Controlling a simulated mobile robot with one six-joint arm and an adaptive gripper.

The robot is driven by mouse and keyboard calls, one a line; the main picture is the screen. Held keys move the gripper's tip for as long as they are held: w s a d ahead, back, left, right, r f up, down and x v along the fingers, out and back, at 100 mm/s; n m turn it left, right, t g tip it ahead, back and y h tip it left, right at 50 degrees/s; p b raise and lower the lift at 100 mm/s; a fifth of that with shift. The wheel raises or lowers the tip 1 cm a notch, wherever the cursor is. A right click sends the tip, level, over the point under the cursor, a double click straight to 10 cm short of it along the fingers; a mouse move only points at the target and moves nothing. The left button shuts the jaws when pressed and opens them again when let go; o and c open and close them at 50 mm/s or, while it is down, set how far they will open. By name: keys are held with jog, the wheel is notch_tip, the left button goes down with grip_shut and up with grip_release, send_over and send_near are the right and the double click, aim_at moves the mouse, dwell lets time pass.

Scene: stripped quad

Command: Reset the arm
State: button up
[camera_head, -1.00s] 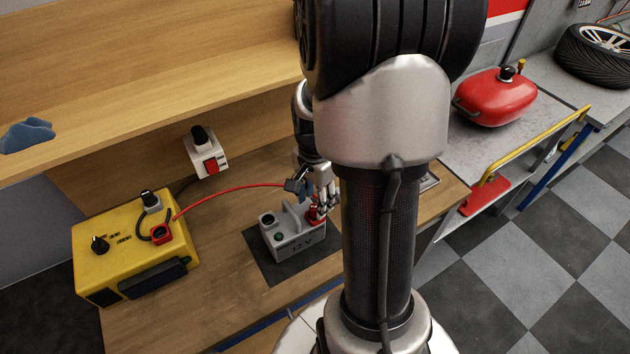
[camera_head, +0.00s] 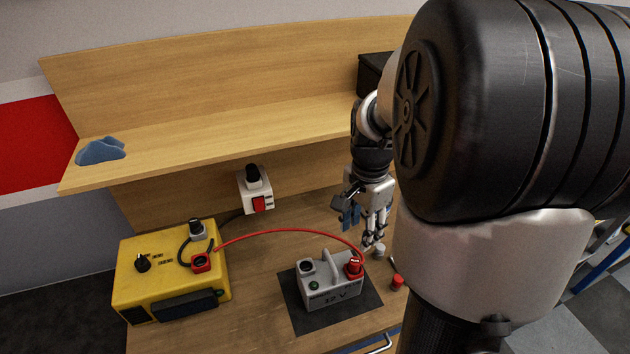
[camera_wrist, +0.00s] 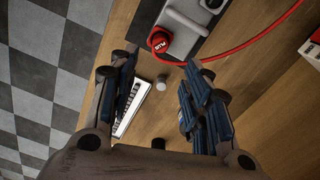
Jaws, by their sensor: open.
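My gripper (camera_head: 372,238) hangs above the workbench (camera_head: 250,320), just behind and to the right of the grey 12 V battery (camera_head: 332,289). In the wrist view my gripper (camera_wrist: 160,100) is open, with nothing between its blue-padded fingers. A red plug (camera_head: 355,267) sits on the battery's right terminal; it also shows in the wrist view (camera_wrist: 160,43). A red cable (camera_head: 290,231) runs from it to the yellow charger box (camera_head: 165,285). The gripper is apart from the plug.
A white switch box (camera_head: 255,190) is on the back panel. A blue cloth (camera_head: 100,151) lies on the shelf (camera_head: 220,125) above. A small red cap (camera_head: 397,282) and a small grey cap (camera_head: 379,251) stand right of the battery. My arm hides the bench's right side.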

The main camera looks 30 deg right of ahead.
jog(key=s+a+r+n+t+b, duration=0.1)
jog(key=s+a+r+n+t, duration=0.1)
jog(key=a+n, duration=0.7)
jog(key=s+a+r+n+t, duration=0.2)
jog(key=s+a+r+n, duration=0.3)
jog(key=a, duration=0.6)
jog(key=s+n, duration=0.2)
jog(key=n, duration=0.1)
jog(key=shift+a+r+n+t+b, duration=0.15)
jog(key=shift+r+n+t+b, duration=0.15)
jog(key=shift+n+b, duration=0.1)
jog(key=shift+s, duration=0.1)
